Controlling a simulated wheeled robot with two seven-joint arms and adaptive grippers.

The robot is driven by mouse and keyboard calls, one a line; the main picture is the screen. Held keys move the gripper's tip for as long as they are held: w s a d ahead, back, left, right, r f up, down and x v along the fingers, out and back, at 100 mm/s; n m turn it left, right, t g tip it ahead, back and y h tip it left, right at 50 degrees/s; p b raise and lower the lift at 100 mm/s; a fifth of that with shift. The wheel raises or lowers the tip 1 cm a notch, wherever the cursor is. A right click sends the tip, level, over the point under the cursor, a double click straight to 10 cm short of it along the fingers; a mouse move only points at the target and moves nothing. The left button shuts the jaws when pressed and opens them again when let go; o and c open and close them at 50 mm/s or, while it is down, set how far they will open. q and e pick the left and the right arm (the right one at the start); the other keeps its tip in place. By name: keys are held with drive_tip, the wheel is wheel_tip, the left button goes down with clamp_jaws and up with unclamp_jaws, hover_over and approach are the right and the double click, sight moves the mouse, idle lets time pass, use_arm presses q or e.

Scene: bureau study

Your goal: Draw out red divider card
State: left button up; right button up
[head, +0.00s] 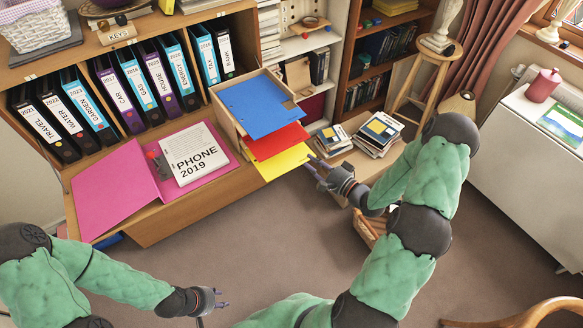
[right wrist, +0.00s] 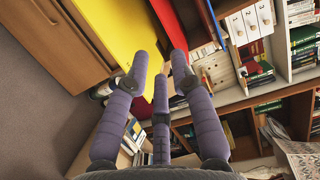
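The red divider card (head: 275,141) sticks out of a tan box (head: 225,115) at the desk's right end, between a blue card (head: 258,104) above and a yellow card (head: 284,161) below. My right gripper (head: 314,168) is open just right of the yellow card's outer corner. In the right wrist view its purple fingers (right wrist: 160,72) are spread with nothing between them. The yellow card (right wrist: 105,30) and red card (right wrist: 172,18) lie beyond the fingertips; contact cannot be told. My left gripper (head: 220,298) looks open and empty, low over the floor.
A pink folder (head: 112,190) with a phone book (head: 195,155) lies open on the desk, left of the box. Several upright binders (head: 130,85) stand behind. Carpet in front is mostly clear.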

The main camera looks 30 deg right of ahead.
drive_tip(key=shift+y, duration=0.4)
drive_tip(key=x, duration=0.4)
drive_tip(key=b+x, duration=0.1)
drive_tip(key=shift+w+a+r, duration=0.25)
drive_tip(key=shift+w+r, duration=0.1)
drive_tip(key=shift+x, duration=1.6)
clamp_jaws()
drive_tip(key=shift+r, duration=0.1)
drive_tip(key=shift+r, duration=0.2)
